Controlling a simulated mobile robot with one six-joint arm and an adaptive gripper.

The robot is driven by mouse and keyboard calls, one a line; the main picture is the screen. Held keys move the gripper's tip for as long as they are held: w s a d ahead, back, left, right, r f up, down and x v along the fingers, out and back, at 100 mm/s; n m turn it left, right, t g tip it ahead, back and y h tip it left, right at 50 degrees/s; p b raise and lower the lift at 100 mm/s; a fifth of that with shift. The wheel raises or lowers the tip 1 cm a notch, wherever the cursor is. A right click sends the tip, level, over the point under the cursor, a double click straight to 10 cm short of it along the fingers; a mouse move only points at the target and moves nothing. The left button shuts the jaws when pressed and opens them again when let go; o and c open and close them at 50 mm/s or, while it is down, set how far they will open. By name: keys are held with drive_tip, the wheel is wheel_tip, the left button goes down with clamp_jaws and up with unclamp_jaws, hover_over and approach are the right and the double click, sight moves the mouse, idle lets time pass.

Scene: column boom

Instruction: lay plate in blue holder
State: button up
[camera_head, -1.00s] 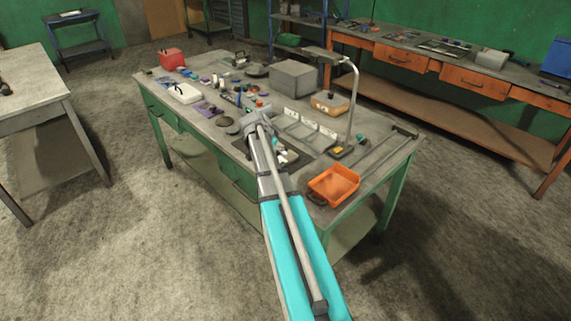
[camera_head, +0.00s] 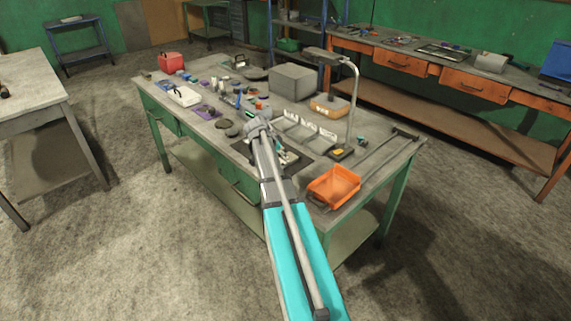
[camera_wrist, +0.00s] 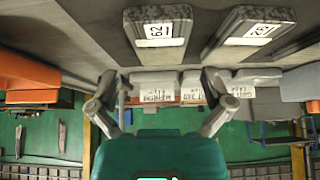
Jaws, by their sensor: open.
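My arm reaches over the green-legged workbench (camera_head: 375,165) in the head view, and its wrist hides part of the benchtop and the gripper. In the wrist view my gripper (camera_wrist: 164,92) is open, with its two fingers wide apart and nothing seen held between them. Dark round flat pieces (camera_head: 232,132) lie on the bench just left of my wrist; I cannot tell whether one is the plate. A small blue item (camera_head: 238,99) stands beyond my wrist; I cannot tell whether it is the blue holder. Neither is clear in the wrist view.
An orange bin (camera_head: 334,187) sits at the near right corner of the bench. A lamp on a thin post (camera_head: 353,105), a grey box (camera_head: 293,82) and a red box (camera_head: 171,62) also stand there. Labelled grey blocks (camera_wrist: 160,32) loom close in the wrist view.

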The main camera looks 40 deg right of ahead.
sight(284, 160)
drive_tip(key=shift+b+x, duration=1.3)
drive_tip(key=shift+x, duration=0.5)
drive_tip(key=shift+a, duration=0.1)
drive_tip(key=c, duration=1.1)
drive_tip(key=shift+c, duration=0.2)
wheel_tip(284, 160, up, 3)
drive_tip(key=p, duration=0.3)
drive_tip(key=shift+r, duration=0.1)
drive_tip(key=s+a+r+p, duration=0.7)
drive_tip(key=s+r+p, duration=0.2)
drive_tip(key=s, duration=0.3)
drive_tip(key=shift+r+p, duration=0.4)
drive_tip(key=shift+p, duration=0.15)
drive_tip(key=shift+a, duration=0.1)
